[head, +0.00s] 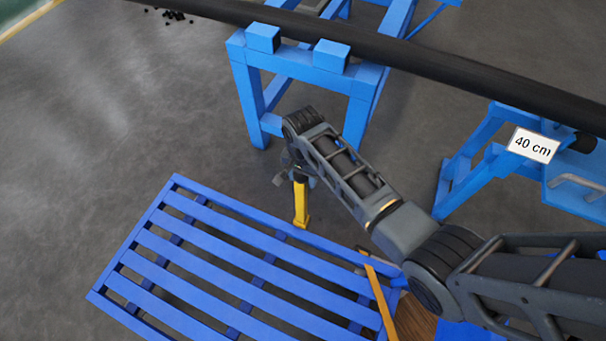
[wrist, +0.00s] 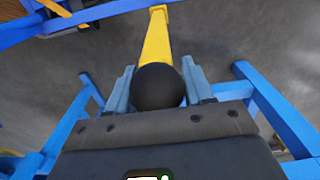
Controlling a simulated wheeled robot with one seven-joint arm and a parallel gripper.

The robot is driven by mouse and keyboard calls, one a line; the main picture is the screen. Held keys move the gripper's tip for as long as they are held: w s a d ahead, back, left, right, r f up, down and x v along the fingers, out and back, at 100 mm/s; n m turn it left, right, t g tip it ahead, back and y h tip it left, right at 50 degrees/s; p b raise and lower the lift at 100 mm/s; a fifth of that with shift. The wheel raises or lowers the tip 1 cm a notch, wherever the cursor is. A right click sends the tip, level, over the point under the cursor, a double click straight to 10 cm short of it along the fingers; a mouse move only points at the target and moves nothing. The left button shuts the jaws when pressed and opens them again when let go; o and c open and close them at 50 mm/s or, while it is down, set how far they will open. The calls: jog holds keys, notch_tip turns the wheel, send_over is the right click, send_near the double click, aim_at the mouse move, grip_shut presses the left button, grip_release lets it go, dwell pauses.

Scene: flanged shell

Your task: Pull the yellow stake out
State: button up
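The yellow stake (head: 301,203) stands upright beside the far edge of the blue slatted rack in the head view. It widens at its foot. In the wrist view the yellow stake (wrist: 156,38) runs away from the camera, with a round black knob (wrist: 158,87) on its near end. My gripper (head: 298,180) is over the top of the stake, pointing down. In the wrist view one finger is on each side of the knob. The knob hides the inner faces of the fingers, so I cannot tell whether they press on it.
The blue slatted rack (head: 225,255) lies in front of the stake. A thick black pipe (head: 440,62) rests on blue trestles (head: 300,65) behind it. A "40 cm" sign (head: 533,145) is at the right. A wooden strip (head: 381,300) is below my arm.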

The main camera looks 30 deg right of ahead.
grip_shut()
jog(key=shift+r+p, duration=5.1)
